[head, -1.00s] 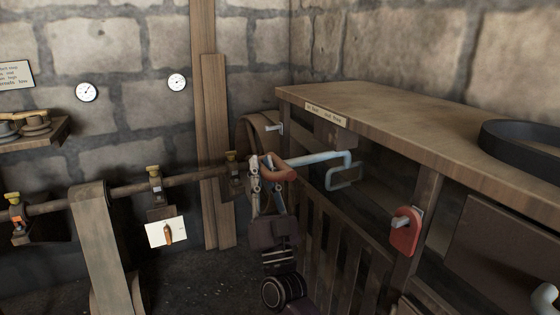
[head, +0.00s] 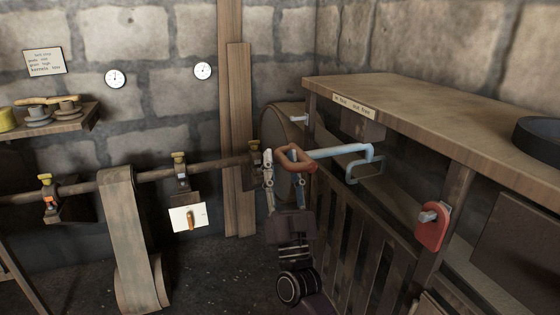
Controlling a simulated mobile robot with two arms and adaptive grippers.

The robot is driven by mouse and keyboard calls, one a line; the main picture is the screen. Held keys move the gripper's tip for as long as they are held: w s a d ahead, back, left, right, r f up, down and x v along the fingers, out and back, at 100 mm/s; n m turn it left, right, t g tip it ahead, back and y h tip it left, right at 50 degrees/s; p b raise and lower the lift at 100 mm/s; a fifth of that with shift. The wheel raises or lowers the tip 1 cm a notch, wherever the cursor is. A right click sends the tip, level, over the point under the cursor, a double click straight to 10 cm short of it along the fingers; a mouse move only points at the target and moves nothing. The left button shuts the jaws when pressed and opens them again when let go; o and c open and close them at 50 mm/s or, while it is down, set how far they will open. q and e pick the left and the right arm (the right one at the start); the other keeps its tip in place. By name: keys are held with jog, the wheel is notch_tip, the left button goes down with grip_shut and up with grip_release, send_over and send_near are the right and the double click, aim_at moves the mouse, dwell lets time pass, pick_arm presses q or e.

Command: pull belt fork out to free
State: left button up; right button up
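The belt fork shows as a light blue bent rod (head: 345,153) with an orange-brown looped grip (head: 303,160) at its left end. It stands out in front of the bench's open side, and its right end bends back into a grey-blue fork (head: 368,165). My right gripper (head: 284,170) is upright at the grip, its fingers pointing up. One finger shows just left of the grip and the other below it. The fingers are apart, but I cannot tell whether they press on the grip. My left gripper is not in view.
The wooden bench (head: 420,110) with a slatted front (head: 350,240) stands on the right. A red lever plate (head: 431,227) is on its post. A shaft (head: 140,176) with a hanging belt (head: 132,230) runs along the left. Dark floor between is clear.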

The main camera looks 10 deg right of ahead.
jog(key=v, duration=1.1)
jog(key=shift+s, duration=0.15)
jog(key=shift+f, duration=0.1)
